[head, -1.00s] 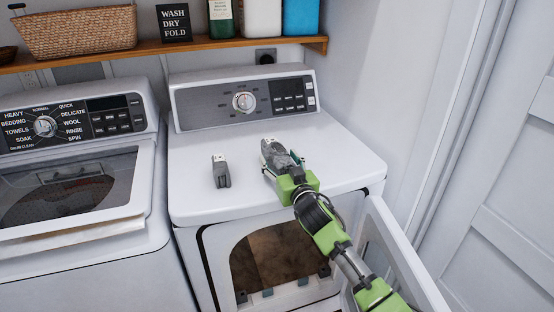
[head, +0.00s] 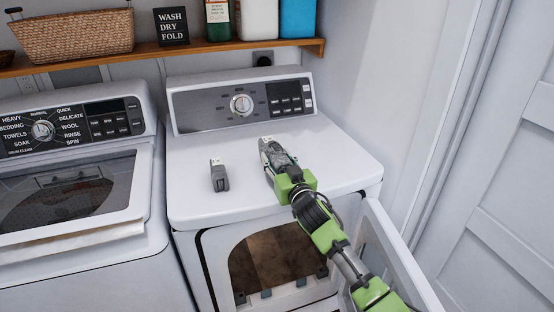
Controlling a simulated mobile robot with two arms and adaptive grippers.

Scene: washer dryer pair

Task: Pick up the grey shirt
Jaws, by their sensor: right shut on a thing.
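My right gripper (head: 276,156) is over the middle of the dryer's white top. It is shut on a small, mottled grey bunch of cloth, which looks like the grey shirt (head: 272,147). The gripper's own fingers partly hide the cloth, and its full shape cannot be made out. The dryer (head: 322,150) stands below, and I cannot tell whether the cloth touches its top. My left arm and gripper are not in view.
A small dark grey object (head: 219,177) is on the dryer top, left of my gripper. The dryer door (head: 400,262) hangs open at the right. The washer (head: 150,235) stands at the left. A shelf (head: 165,54) above holds a basket, a sign and bottles.

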